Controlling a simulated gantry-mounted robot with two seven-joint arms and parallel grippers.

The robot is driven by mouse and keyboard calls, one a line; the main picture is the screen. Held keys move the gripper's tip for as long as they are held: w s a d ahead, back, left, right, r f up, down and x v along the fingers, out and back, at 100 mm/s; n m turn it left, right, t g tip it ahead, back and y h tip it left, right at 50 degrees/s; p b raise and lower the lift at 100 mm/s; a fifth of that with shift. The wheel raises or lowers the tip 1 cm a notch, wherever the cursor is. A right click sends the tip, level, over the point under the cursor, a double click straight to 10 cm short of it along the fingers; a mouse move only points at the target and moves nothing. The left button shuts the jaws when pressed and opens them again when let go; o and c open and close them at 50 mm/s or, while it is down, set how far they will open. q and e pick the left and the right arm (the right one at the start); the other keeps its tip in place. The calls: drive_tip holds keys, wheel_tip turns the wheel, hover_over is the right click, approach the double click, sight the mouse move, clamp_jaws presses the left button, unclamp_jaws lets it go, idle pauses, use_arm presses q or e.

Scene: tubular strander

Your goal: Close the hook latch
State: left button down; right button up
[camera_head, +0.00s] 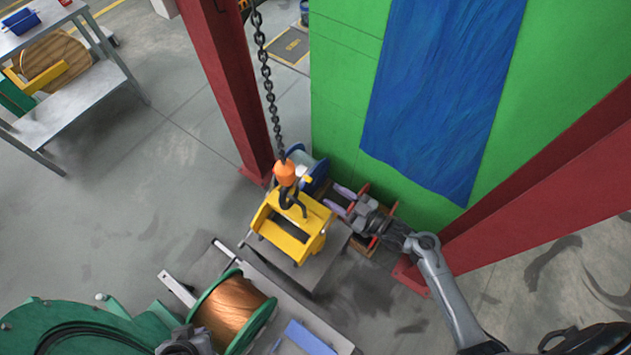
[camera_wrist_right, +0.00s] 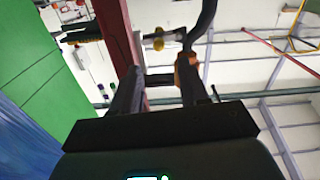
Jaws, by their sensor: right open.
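The black hook (camera_head: 292,200) hangs below an orange hook block (camera_head: 286,173) on a chain. It stands over a yellow lifting frame (camera_head: 292,228). The latch is too small to make out in the head view. My right gripper (camera_head: 338,199) is to the right of the hook, with its fingers pointing toward it, apart and empty. In the right wrist view the gripper (camera_wrist_right: 158,88) has a gap between its fingers. A dark curved piece and a small orange part show near the right finger; I cannot tell whether they touch it.
A copper wire spool (camera_head: 235,308) sits at the lower middle, and a blue spool (camera_head: 309,170) stands behind the frame. Red posts (camera_head: 228,85) and a green panel (camera_head: 340,90) bound the area. A metal table (camera_head: 75,100) stands at left, with clear floor between.

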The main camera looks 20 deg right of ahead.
approach(300, 172)
drive_tip(key=x, duration=0.5)
drive_tip(key=shift+s+a+f, duration=0.15)
clamp_jaws()
